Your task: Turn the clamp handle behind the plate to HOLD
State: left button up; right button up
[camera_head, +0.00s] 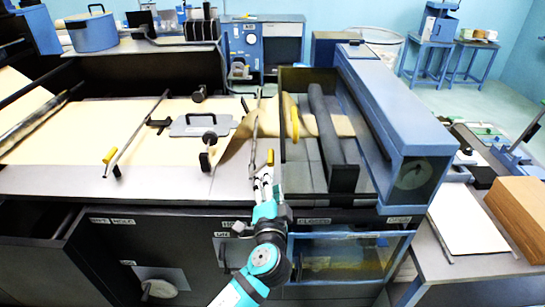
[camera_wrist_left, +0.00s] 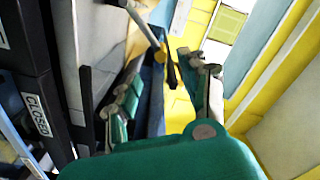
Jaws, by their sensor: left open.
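A grey plate with a black handle (camera_head: 187,130) lies on the paper-covered bench. A dark knob-like handle (camera_head: 199,93) stands just behind it, and another (camera_head: 208,150) stands in front. I cannot tell which is the clamp handle, and no HOLD mark is readable by them. My left gripper (camera_head: 263,181) is at the bench's front edge, right of the plate and apart from both knobs. It is close below a yellow-tipped lever (camera_head: 270,157). In the left wrist view its fingers (camera_wrist_left: 165,95) are apart, with a dark-ended rod (camera_wrist_left: 170,68) showing between them. My right gripper is not in view.
A long lever with a yellow grip (camera_head: 109,155) lies left of the plate. A blue-framed roller unit (camera_head: 400,120) stands to the right. A label reading CLOSED (camera_head: 314,222) is on the front. A cardboard stack (camera_head: 520,215) is at far right. Bare paper (camera_head: 80,130) lies at left.

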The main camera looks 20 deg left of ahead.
aim_at(271, 162)
pick_arm(q)
jog(key=p+x, duration=0.2)
jog(key=x, duration=0.7)
jog(key=shift+w+f, duration=0.1)
jog(key=shift+c, duration=0.4)
grip_shut()
